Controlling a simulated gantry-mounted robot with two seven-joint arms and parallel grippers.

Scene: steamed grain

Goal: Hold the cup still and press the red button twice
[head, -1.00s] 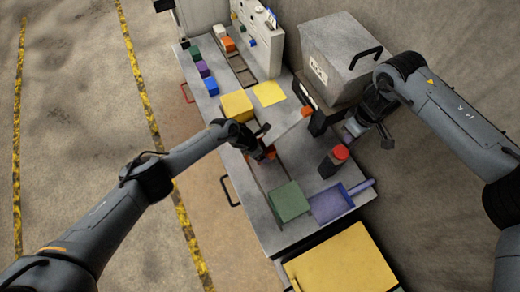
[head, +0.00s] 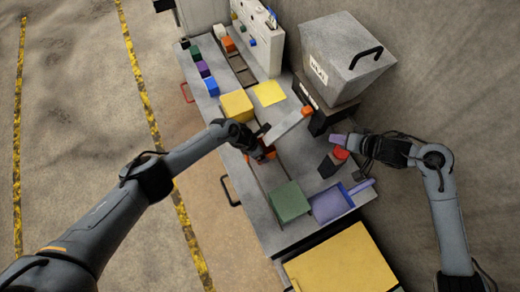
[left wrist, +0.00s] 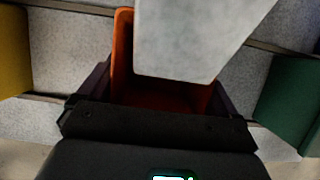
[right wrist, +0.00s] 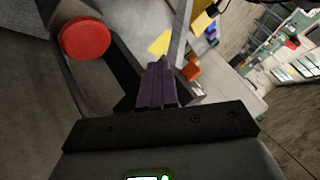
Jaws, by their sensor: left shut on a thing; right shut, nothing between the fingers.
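An orange cup (head: 267,155) stands on the workbench, mostly hidden in the head view. My left gripper (head: 260,143) is shut on it; the cup's orange wall (left wrist: 122,55) shows between the fingers. The end of a light grey chute (left wrist: 195,40) hangs over the cup's mouth. The red button (head: 341,153) sits on top of a dark block (head: 329,165). My right gripper (head: 334,139) is shut and empty, its purple fingertips beside the button in the head view. In the right wrist view the red button (right wrist: 85,38) lies left of the fingertips (right wrist: 156,75), apart from them.
A large grey hopper (head: 345,55) stands behind the button. A yellow block (head: 236,105), a green block (head: 289,201) and a purple tray (head: 331,205) lie along the workbench. Several small coloured blocks (head: 205,70) line the far end.

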